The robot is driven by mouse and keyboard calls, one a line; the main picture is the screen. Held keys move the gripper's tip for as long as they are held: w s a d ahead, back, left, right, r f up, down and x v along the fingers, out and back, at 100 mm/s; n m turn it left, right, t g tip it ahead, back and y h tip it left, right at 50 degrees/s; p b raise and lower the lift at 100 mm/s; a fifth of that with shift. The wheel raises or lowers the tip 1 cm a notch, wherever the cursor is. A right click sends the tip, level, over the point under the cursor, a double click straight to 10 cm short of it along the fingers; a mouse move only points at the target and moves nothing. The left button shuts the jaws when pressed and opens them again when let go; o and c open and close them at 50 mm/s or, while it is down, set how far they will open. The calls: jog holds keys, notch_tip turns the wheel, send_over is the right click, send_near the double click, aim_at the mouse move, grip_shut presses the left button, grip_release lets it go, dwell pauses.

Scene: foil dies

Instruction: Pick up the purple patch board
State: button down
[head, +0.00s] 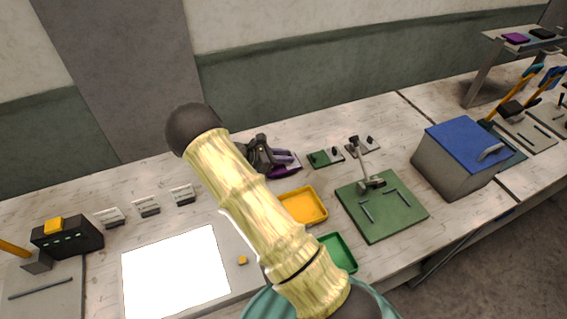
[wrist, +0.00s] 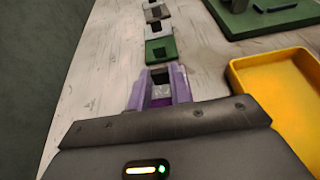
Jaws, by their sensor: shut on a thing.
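The purple patch board (head: 287,171) is on the white worktable near the back, partly hidden by my gripper and arm. In the wrist view a strip of the purple patch board (wrist: 160,103) shows between the fingers, with a grey and a dark part on it. My gripper (head: 282,157) is over the board, and its lavender fingers (wrist: 160,88) are shut on it. I cannot tell whether the board is clear of the tabletop.
A green board (head: 322,159) and a grey board (head: 365,146) lie in a row beyond the purple one. A yellow tray (head: 303,206), a green tray (head: 342,252), a green plate with tools (head: 385,220) and a blue-lidded box (head: 455,160) stand nearby. A lit white panel (head: 175,275) is at left.

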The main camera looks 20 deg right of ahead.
notch_tip(320, 180, up, 7)
jog(key=b, duration=0.1)
